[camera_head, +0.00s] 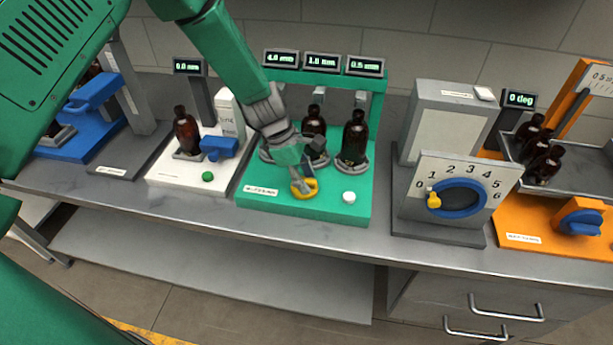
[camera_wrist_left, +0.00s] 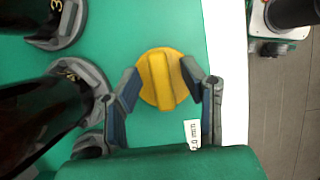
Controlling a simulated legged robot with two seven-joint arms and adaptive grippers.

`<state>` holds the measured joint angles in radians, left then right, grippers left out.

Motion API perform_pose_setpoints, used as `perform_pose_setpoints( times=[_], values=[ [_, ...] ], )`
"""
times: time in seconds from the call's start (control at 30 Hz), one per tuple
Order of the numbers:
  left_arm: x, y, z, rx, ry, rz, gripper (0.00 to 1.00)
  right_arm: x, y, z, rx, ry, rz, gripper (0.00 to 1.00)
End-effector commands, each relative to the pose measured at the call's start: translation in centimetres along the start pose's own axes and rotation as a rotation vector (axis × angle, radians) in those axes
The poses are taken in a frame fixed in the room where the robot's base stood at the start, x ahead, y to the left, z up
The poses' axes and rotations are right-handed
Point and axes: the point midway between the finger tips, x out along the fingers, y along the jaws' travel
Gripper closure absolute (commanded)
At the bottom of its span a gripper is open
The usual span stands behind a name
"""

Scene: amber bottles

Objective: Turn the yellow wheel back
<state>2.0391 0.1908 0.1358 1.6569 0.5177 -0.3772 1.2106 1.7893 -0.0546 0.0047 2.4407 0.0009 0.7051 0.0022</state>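The yellow wheel (camera_head: 304,188) is a small round knob on the green base (camera_head: 338,207) of the middle station. In the left wrist view the yellow wheel (camera_wrist_left: 164,82) shows a raised bar across its middle. My left gripper (camera_head: 297,175) is low over it, pointing down. In the left wrist view the two fingers of my left gripper (camera_wrist_left: 162,76) are spread, one on each side of the wheel's rim, clear of the raised bar. I cannot tell whether the fingertips touch the rim. My right gripper is not in view.
Dark bottles (camera_head: 355,138) stand behind the wheel, close to my left fingers. A white button (camera_head: 348,197) is to its right. A white station (camera_head: 181,178) stands left, a dial with a blue ring (camera_head: 463,198) right. The bench's front edge (camera_head: 250,237) is near.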

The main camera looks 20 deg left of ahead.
Motion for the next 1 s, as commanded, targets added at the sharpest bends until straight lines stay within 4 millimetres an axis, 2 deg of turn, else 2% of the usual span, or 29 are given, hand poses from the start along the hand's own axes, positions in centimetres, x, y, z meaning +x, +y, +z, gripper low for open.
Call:
perform_pose_setpoints(
  times=[0.27,0.3,0.4,0.77,1.0],
  values=[
    [0.29,0.06,0.01,0.001,0.000,0.000,0.64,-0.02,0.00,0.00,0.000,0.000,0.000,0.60],
    [0.28,0.06,0.01,0.001,0.000,0.000,0.67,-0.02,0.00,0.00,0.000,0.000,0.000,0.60],
    [0.26,0.04,0.01,0.001,0.000,0.000,1.00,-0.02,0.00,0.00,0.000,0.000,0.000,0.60],
    [0.18,0.19,0.01,0.024,0.001,-0.005,1.00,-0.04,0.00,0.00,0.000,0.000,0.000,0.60],
    [0.12,0.25,0.07,0.132,0.001,-0.047,1.00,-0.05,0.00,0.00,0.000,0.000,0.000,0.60]
  ],
)
